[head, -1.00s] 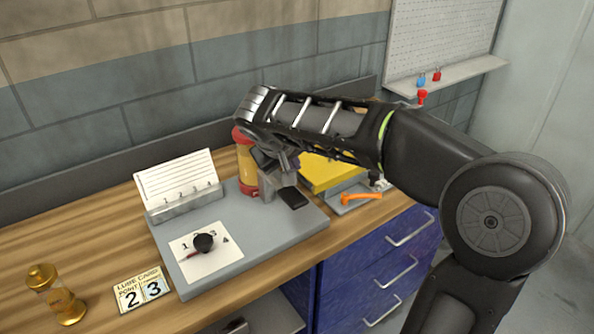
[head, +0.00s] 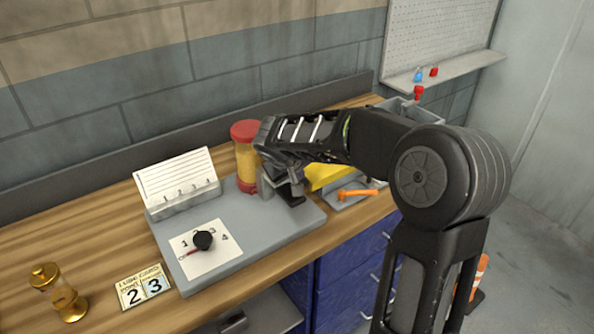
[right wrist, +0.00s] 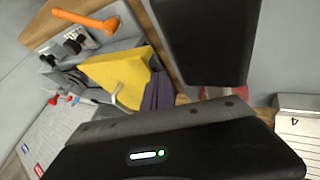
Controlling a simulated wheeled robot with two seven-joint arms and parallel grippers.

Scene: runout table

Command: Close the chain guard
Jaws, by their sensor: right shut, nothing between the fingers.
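A yellow panel, which looks like the chain guard (head: 326,177), is at the right part of the bench, partly hidden behind my right arm. It also shows in the right wrist view (right wrist: 115,72) as a yellow box-like shape with a dark purple side. I cannot tell how far it stands open. My right gripper (head: 291,194) is shut and empty, pointing down over the right end of the grey base plate, to the left of the yellow panel. The head view does not settle whether it touches anything. My left gripper is out of view.
A red-capped amber cylinder (head: 246,158) stands just left of my right gripper. An orange handle (head: 357,193) lies in front of the yellow panel. A black knob (head: 203,240), a numbered card holder (head: 182,203) and a brass oiler (head: 58,293) are further left.

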